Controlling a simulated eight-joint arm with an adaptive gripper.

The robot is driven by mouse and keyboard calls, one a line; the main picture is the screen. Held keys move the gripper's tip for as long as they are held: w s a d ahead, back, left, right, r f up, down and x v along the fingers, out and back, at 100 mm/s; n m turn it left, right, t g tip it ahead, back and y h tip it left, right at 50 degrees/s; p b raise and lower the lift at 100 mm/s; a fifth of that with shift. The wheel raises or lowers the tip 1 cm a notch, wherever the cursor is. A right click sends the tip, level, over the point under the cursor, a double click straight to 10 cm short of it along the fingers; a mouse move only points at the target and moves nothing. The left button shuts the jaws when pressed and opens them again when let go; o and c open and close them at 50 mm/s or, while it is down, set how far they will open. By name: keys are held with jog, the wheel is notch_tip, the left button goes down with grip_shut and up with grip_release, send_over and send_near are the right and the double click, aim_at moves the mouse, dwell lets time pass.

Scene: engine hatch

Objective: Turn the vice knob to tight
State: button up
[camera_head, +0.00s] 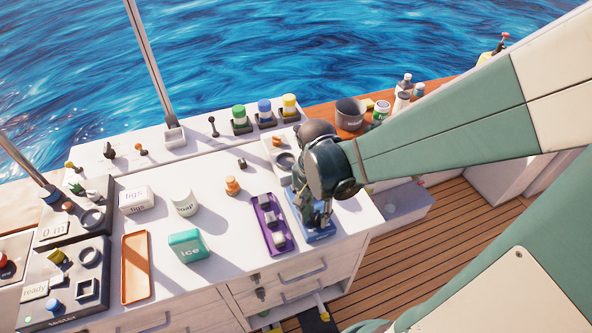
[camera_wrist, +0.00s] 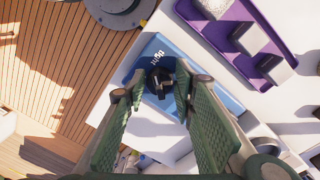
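The vice knob (camera_wrist: 160,84) is black and sits on a blue plate (camera_wrist: 226,97) with white lettering beside the knob. The lettering appears to read "tight". The blue plate also shows in the head view (camera_head: 326,238), at the right front corner of the white counter, partly hidden by my gripper (camera_head: 315,215). In the wrist view my gripper (camera_wrist: 160,88) is open, with its two green fingers on either side of the knob. I cannot tell whether the fingertips touch it. Which way the knob points is hard to make out.
A purple tray (camera_head: 260,207) with several pale blocks lies just left of the blue plate. A teal "ice" box (camera_head: 187,246), a white "soap" can (camera_head: 186,202) and an orange tray (camera_head: 124,268) stand farther left. The wooden deck (camera_head: 410,245) is beyond the counter's right edge.

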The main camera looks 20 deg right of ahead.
jog(key=shift+o, duration=1.1)
jog(key=shift+r, duration=0.2)
notch_tip(320, 180, up, 12)
jog(key=shift+w+a+f, duration=0.2)
jog(key=shift+w, duration=0.05)
jog(key=shift+r, duration=0.15)
dwell(0.6)
notch_tip(320, 180, up, 5)
jog(key=n+t, duration=0.6)
jog(key=n, duration=0.2)
send_over(314, 217)
jog(key=a, duration=0.2)
jog(key=shift+s+a+r+n+t, duration=0.1)
jog(key=shift+s+r+n+t, duration=0.25)
jog(key=shift+r+n, duration=0.3)
jog(key=shift+s+r+n+t, duration=0.2)
jog(key=shift+r+n+t, duration=0.3)
jog(key=shift+n, duration=0.25)
